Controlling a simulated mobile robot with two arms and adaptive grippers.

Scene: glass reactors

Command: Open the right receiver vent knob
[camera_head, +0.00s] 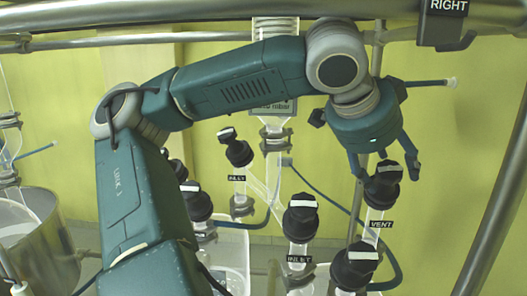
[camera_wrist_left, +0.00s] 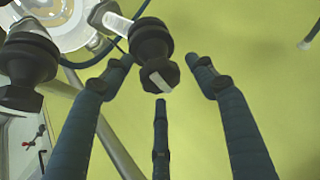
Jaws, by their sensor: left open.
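The vent knob (camera_head: 384,187) is black with a white mark on top and stands above a VENT label (camera_head: 381,224) at the right in the head view. My left gripper (camera_head: 387,174) is open, pointing down, with its fingers spread around the knob's top; contact cannot be told. In the left wrist view the knob (camera_wrist_left: 158,75) shows between the three spread fingers (camera_wrist_left: 162,80), nearer the upper ones. A RIGHT sign (camera_head: 446,7) hangs on the top rail. My right gripper is not in view.
A knob labelled INLET (camera_head: 300,217) stands left of the vent knob, and another black knob (camera_head: 355,265) sits below it. A slanted metal post (camera_head: 497,190) rises at the right. A steel pot (camera_head: 40,245) is at the lower left. Blue hoses hang among the glassware.

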